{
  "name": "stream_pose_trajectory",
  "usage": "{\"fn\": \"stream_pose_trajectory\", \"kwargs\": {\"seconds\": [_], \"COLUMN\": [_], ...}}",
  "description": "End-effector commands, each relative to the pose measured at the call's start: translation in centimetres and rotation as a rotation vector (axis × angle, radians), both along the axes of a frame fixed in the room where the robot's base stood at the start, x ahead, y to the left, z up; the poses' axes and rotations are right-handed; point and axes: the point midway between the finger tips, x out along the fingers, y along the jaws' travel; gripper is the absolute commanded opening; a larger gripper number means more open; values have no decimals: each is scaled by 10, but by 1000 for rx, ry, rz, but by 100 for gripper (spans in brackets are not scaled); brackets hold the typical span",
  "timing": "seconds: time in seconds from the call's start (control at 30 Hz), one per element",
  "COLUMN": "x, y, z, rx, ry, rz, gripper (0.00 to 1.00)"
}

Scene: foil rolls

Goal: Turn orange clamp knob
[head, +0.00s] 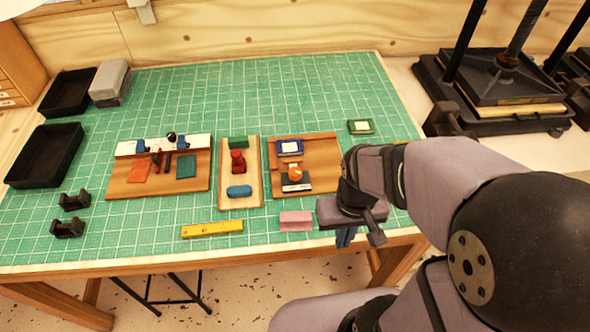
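The orange clamp knob (295,173) sits on a dark block with a white label on the front half of the right wooden board (319,148). A blue piece with a white label (290,147) is behind it on the same board. My gripper (346,238) hangs at the table's front edge, to the right of and nearer than the knob, and is apart from it. Its fingers point down and are small and partly hidden by the gripper body, so I cannot tell whether they are open or shut.
A pink block (296,221) lies just left of my gripper; a yellow bar (212,229) lies farther left. The middle board (254,165) holds green, red and blue pieces. A green labelled piece (361,127) lies behind right. Black trays (45,155) stand far left.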

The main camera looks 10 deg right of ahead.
Motion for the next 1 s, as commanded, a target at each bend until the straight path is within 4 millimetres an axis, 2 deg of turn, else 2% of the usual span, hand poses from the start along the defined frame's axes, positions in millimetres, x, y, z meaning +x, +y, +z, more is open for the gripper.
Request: {"fn": "stream_pose_trajectory", "kwargs": {"seconds": [0.03,0.17,0.27,0.37,0.6,0.8,1.0], "x": [0,8,25,51,134,193,228], "y": [0,1,4,8,30,52,70], "z": [0,1,5,9,22,26,28], "rx": [0,0,0,0,5,12,18], "ry": [0,2,1,4,16,25,28], "rz": [2,48,146,308,874,1348,1677], "gripper": [17,48,48,48,48,48,48]}}
